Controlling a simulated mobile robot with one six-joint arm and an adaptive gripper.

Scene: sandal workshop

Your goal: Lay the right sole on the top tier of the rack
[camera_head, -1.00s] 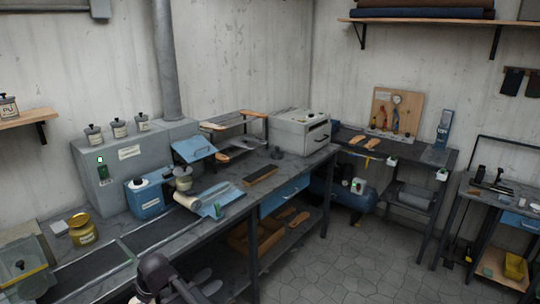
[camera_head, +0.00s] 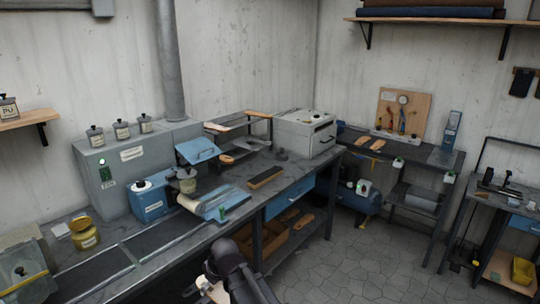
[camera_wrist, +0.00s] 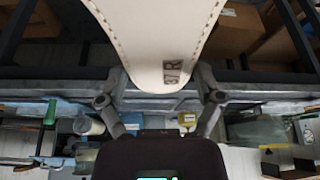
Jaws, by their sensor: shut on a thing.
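The pale sole (camera_wrist: 160,35) with stitched edges and the mark "37R" is between the fingers of my gripper (camera_wrist: 162,95) in the wrist view. My gripper is shut on it, and the sole's far part runs out of the picture. In the head view my dark wrist shows at the bottom middle, with a small pale part of the sole (camera_head: 213,291) beside it. The two-tier rack (camera_head: 240,125) stands at the back of the workbench, well beyond my gripper. Tan pieces lie at both ends of its top tier, and more pieces sit on its lower tier.
A grey oven-like box (camera_head: 305,132) stands right of the rack. On the workbench (camera_head: 235,190) lie a dark brush-like block (camera_head: 266,177) and a blue sheet (camera_head: 225,203) with a roll. A blue box (camera_head: 148,200) and a grey machine stand left. Floor (camera_head: 345,260) at right is clear.

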